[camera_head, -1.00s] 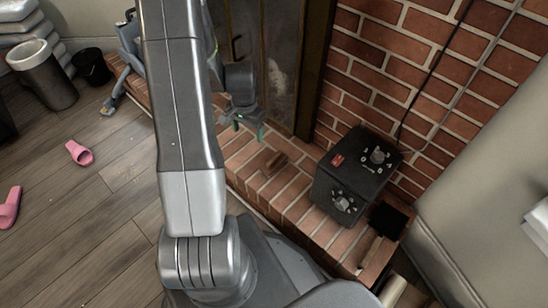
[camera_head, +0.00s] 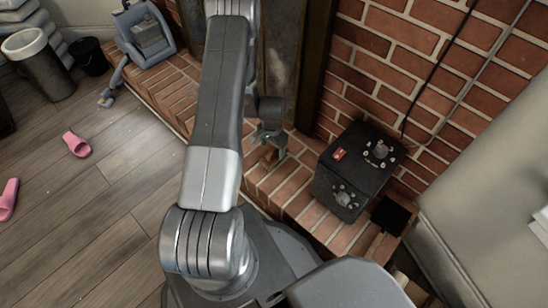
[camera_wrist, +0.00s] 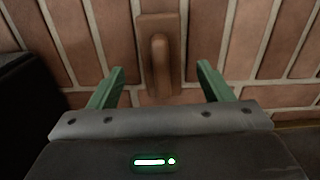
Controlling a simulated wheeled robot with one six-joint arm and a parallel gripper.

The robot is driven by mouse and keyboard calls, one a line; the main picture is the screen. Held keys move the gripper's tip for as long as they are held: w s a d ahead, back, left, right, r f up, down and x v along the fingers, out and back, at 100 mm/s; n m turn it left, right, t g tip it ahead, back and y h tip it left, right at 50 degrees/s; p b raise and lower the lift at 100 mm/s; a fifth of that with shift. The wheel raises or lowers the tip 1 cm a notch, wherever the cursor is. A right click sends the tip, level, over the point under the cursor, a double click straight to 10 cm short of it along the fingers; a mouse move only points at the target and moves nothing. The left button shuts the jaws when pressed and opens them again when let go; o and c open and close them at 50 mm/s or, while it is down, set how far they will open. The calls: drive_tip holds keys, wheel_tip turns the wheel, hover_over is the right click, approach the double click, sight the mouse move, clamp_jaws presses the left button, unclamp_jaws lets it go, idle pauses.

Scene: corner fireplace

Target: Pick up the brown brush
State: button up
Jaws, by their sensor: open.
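The brown brush (camera_wrist: 160,60) lies on the brick hearth, with its raised handle facing up in the wrist view. My gripper (camera_wrist: 160,80) is open, and its two green fingers stand on either side of the brush's near end without touching it. In the head view my gripper (camera_head: 268,142) is over the hearth, left of the black box. There the brush (camera_head: 270,155) shows only in part, mostly hidden by my gripper.
A black box with knobs (camera_head: 357,172) stands on the brick hearth (camera_head: 290,185), right of my gripper. The brick wall (camera_head: 440,75) rises behind. A blue-grey seat-like object (camera_head: 145,38) stands at the far left. Pink slippers (camera_head: 76,144) lie on the open wooden floor.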

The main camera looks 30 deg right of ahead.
sight(274, 154)
drive_tip(key=f, duration=0.2)
drive_tip(key=f+b, duration=0.1)
drive_tip(key=f, duration=0.1)
drive_tip(key=d+f+b, duration=0.1)
drive_tip(key=f, duration=0.1)
drive_tip(key=shift+w+f, duration=0.2)
drive_tip(key=c, duration=1.1)
